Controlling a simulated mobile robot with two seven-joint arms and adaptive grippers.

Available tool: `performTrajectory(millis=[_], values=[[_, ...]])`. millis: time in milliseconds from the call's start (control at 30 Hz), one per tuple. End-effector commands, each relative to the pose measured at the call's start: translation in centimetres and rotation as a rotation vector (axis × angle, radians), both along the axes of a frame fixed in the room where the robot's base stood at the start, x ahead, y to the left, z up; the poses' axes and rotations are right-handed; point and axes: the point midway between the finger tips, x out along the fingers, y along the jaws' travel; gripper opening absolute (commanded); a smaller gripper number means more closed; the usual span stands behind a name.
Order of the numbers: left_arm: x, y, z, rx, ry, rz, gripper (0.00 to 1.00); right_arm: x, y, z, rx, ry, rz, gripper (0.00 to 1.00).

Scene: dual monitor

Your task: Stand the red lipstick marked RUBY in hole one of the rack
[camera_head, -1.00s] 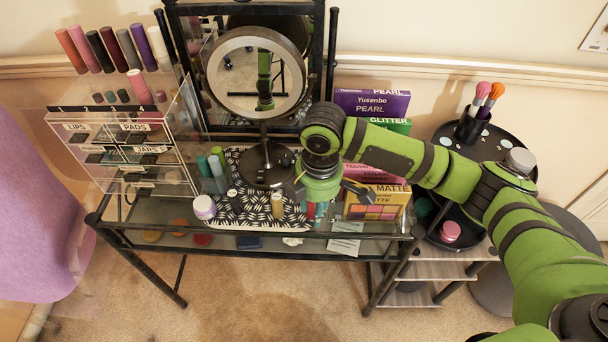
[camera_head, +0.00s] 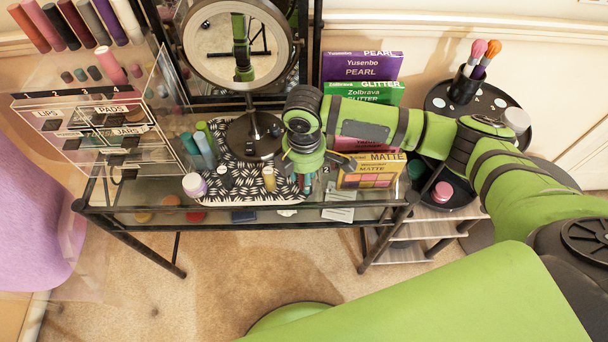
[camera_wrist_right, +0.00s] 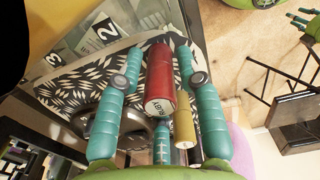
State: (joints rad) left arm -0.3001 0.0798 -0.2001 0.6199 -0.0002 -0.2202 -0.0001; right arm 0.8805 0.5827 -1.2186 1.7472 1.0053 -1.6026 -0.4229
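The red lipstick (camera_wrist_right: 160,80) lies between the two teal fingers of my right gripper (camera_wrist_right: 158,55) in the right wrist view, its pale end marked RUBY toward the camera. A gap shows on each side of it, so the fingers look open around it. In the head view my right gripper (camera_head: 308,172) points down at the right end of the patterned mat (camera_head: 225,186) and hides most of the lipstick. A clear rack (camera_head: 95,97) with a strip numbered 1 to 4 stands at the left. My left gripper is out of view.
A gold tube (camera_wrist_right: 184,128) stands close to the right finger. A white jar (camera_head: 194,186) and teal tubes (camera_head: 197,150) stand farther left on the mat. A round mirror (camera_head: 238,45) rises behind. Palette boxes (camera_head: 365,177) stand close on the right.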

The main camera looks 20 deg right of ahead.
Motion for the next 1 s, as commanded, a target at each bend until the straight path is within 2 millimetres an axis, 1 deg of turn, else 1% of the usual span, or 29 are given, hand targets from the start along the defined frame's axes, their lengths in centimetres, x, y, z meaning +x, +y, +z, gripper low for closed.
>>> performTrajectory(millis=[133, 167, 200, 233, 567, 667, 767, 1000], values=[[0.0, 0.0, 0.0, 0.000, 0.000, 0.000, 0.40, 0.0, 0.0, 0.0, 0.000, 0.000, 0.000, 0.37], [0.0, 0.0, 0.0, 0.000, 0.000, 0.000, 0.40, 0.0, 0.0, 0.0, 0.000, 0.000, 0.000, 0.29], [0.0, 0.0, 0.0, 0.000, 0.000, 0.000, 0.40, 0.0, 0.0, 0.0, 0.000, 0.000, 0.000, 0.13], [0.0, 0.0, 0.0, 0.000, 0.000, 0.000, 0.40, 0.0, 0.0, 0.0, 0.000, 0.000, 0.000, 0.03], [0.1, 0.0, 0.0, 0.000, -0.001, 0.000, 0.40, 0.0, 0.0, 0.1, 0.001, 0.000, -0.001, 0.03], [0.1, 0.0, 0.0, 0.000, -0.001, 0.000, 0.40, 0.1, 0.0, 0.6, 0.002, -0.001, -0.001, 0.03], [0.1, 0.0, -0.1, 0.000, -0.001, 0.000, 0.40, 0.1, 0.0, 2.0, 0.003, -0.003, -0.001, 0.03], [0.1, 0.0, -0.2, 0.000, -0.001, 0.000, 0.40, 0.1, 0.1, 6.8, 0.003, -0.004, -0.001, 0.03]])
